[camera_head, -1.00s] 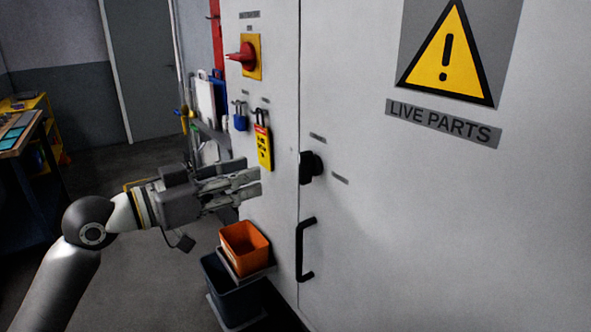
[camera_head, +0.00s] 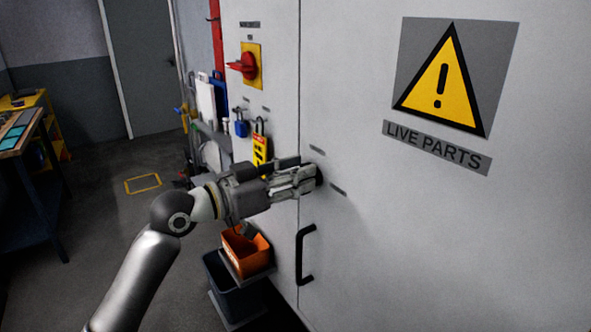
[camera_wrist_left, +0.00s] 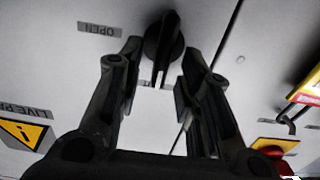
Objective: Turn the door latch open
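The door latch is a round black knob with a raised grip bar; it shows in the left wrist view (camera_wrist_left: 164,42), just beyond my fingertips. In the head view the latch (camera_head: 319,176) is mostly hidden behind my left gripper (camera_head: 308,178). In the left wrist view the left gripper (camera_wrist_left: 157,68) is open, its two fingers on either side of the line of the grip bar. I cannot tell whether a finger touches the latch. The cabinet door (camera_head: 400,240) is closed. My right gripper is not in view.
A black door handle (camera_head: 301,255) is below the latch. A red rotary switch (camera_head: 246,66), a blue padlock (camera_head: 241,126) and a yellow tagged padlock (camera_head: 260,148) are on the panel to the left. An orange bin (camera_head: 245,252) sits below my left arm. An "OPEN" label (camera_wrist_left: 100,29) is beside the latch.

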